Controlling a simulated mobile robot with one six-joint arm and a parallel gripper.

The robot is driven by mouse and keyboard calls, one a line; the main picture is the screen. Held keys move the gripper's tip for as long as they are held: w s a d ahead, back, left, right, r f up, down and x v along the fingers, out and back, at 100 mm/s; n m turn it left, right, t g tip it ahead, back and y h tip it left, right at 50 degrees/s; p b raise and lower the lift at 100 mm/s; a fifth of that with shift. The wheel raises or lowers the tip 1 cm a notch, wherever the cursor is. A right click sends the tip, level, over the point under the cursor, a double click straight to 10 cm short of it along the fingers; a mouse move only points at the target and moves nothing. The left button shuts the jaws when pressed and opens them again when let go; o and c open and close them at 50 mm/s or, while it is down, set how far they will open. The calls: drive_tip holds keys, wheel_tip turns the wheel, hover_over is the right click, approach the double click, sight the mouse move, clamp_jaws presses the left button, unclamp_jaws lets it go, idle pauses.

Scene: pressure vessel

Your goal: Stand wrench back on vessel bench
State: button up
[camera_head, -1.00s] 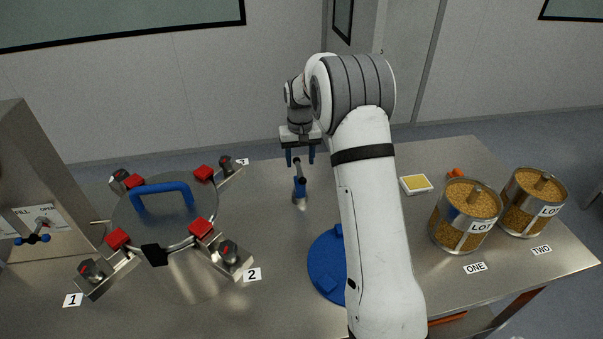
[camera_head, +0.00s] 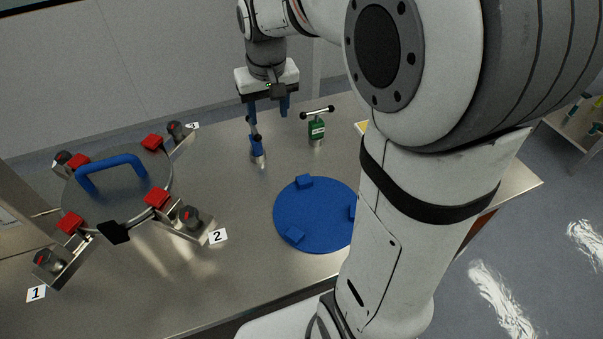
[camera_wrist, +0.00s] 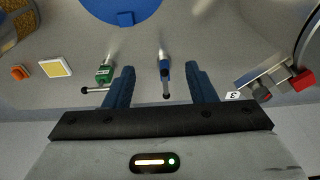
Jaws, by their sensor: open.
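A blue T-handled wrench (camera_head: 257,148) stands upright on the metal bench (camera_head: 225,185), to the right of the round vessel lid (camera_head: 120,185). It also shows in the wrist view (camera_wrist: 164,72), in the gap between my fingers. A green T-handled wrench (camera_head: 316,129) stands upright to its right. It shows in the wrist view (camera_wrist: 104,74) just outside one finger. My gripper (camera_head: 268,110) is open and empty, pointing down just above the blue wrench. I cannot tell whether a finger touches it.
The lid has a blue handle (camera_head: 110,162) and red-capped clamps around it. A blue disc (camera_head: 315,215) with small blocks lies on the bench in front of the wrenches. The wrist view shows a yellow pad (camera_wrist: 56,68) and part of a grain canister (camera_wrist: 18,22).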

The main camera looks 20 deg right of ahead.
drive_tip(key=s+f+t, duration=0.1)
drive_tip(key=s+f, duration=0.1)
drive_tip(key=s, duration=1.6)
drive_tip(key=shift+d, duration=0.15)
